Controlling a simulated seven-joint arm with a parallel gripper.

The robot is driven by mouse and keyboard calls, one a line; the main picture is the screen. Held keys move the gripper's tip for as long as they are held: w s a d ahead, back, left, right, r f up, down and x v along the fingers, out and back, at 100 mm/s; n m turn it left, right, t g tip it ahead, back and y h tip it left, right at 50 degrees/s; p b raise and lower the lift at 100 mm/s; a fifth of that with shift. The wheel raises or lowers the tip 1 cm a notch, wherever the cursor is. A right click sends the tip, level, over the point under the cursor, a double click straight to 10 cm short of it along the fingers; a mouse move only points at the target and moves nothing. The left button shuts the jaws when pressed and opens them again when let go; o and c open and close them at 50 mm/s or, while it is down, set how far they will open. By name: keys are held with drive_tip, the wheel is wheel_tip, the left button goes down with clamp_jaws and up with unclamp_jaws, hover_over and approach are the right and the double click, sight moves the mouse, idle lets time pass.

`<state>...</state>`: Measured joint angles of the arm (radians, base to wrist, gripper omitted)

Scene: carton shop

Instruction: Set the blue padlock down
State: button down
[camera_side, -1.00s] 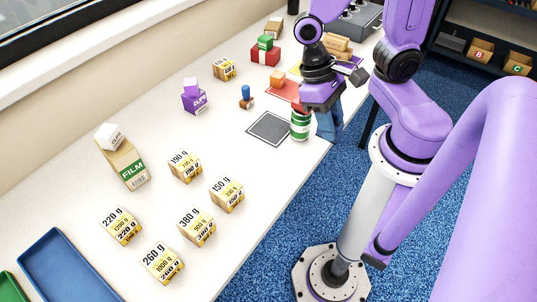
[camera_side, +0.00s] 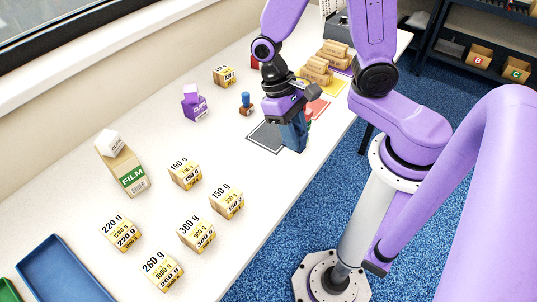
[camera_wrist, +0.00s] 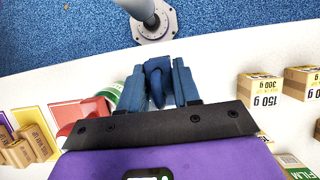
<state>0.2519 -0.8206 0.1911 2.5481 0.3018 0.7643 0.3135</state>
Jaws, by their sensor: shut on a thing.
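My gripper (camera_side: 293,135) points down over the table, beside the right edge of a dark grey mat (camera_side: 262,138). In the wrist view my gripper (camera_wrist: 158,76) is shut on the blue padlock (camera_wrist: 156,88), which sits between the two blue-grey fingers. In the side view the fingers hide most of the padlock, and I cannot tell whether it touches the table.
Several weight-labelled cartons, such as the 150 g one (camera_side: 227,201), stand nearer the camera. The table's edge and blue floor lie to the right.

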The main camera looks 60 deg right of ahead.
drive_tip(key=shift+w+a+f, duration=0.2)
drive_tip(key=shift+w+f, duration=0.1)
drive_tip(key=shift+w, duration=0.3)
drive_tip(key=w+f, duration=0.1)
drive_tip(key=f, duration=0.1)
drive_tip(key=w+a+f, duration=0.1)
drive_tip(key=w+f, duration=0.2)
drive_tip(key=shift+w+a+f, duration=0.25)
drive_tip(key=shift+a+f, duration=0.05)
drive_tip(key=shift+f, duration=0.1)
drive_tip(key=shift+w+f, duration=0.1)
drive_tip(key=shift+f, duration=1.5)
drive_tip(key=shift+f, duration=0.1)
drive_tip(key=c, duration=0.8)
unclamp_jaws()
